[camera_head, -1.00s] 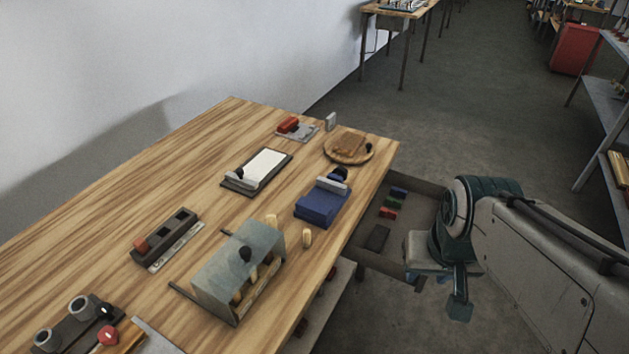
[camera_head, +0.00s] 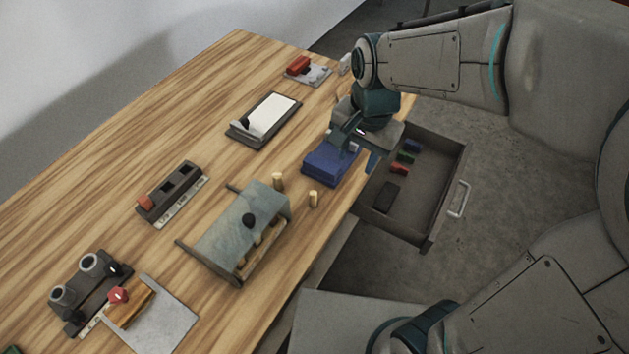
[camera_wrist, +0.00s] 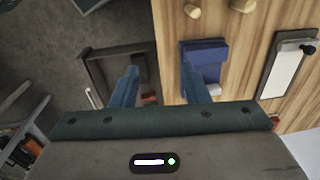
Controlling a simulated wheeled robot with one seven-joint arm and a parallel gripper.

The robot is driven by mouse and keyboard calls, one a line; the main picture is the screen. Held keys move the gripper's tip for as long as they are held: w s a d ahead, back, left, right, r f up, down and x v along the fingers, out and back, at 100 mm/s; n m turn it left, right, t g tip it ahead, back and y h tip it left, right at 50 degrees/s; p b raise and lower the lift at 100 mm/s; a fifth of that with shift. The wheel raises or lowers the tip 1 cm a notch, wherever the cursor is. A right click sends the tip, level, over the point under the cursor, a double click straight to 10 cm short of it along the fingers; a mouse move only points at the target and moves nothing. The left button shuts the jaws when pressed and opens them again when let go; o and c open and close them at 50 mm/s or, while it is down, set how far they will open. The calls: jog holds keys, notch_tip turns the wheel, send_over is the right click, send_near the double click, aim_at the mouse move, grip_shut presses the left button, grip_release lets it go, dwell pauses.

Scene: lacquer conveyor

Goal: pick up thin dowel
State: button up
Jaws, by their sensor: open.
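Two pale wooden dowels stand upright on the table beside a grey metal box (camera_head: 228,226). The one nearer the table's front edge (camera_head: 313,199) looks thinner; the other dowel (camera_head: 277,181) looks slightly thicker. Both also show at the top of the wrist view, the thinner-looking dowel (camera_wrist: 193,11) left of the thicker-looking dowel (camera_wrist: 243,6). More dowel-like pieces show in the box's open side, partly hidden.
The blue block (camera_head: 325,163) lies below my gripper. An open drawer (camera_head: 432,195) with small coloured pieces juts out at the right. A white-topped tray (camera_head: 265,118), a slotted dark holder (camera_head: 172,193) and a grey plate (camera_head: 165,318) lie on the table.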

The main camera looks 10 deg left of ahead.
jog(key=m+p, duration=0.1)
jog(key=m, duration=0.1)
send_over(314, 192)
jog(key=f, duration=0.1)
jog(key=shift+g+h, duration=0.3)
jog(key=shift+h, duration=0.1)
jog(key=f, duration=0.8)
jog(key=shift+w+a+f, duration=0.15)
jog(key=shift+a+f, duration=0.05)
jog(key=shift+f, duration=0.1)
notch_tip(314, 192, down, 5)
jog(key=shift+d+f+p, duration=0.1)
jog(key=shift+d+p, duration=0.05)
jog(key=shift+p, duration=0.15)
grip_shut()
